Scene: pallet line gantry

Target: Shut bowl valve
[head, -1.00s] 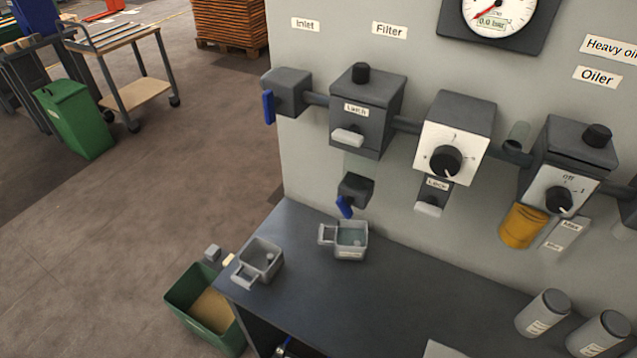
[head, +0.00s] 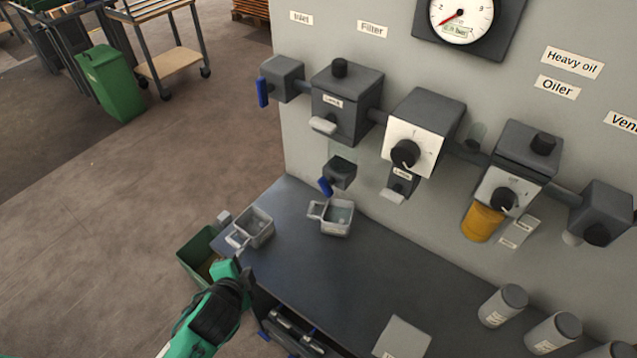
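The bowl valve, a small dark block (head: 341,172), hangs under the clear bowl of the filter (head: 346,103). Its blue lever (head: 325,186) points down and slightly to one side. A grey cup (head: 333,216) with pale liquid stands on the bench below it. My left gripper (head: 290,336) is low at the bench's front edge, well below and apart from the valve. Its dark body and blue bits show, but its fingertips are not clear. My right gripper is not in view.
A second grey cup (head: 252,229) stands at the left end of the bench (head: 330,275). A green bin (head: 198,250) is on the floor beside it. The inlet valve's blue lever (head: 262,92) hangs vertical. Canisters (head: 503,305) stand at right. The bench middle is clear.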

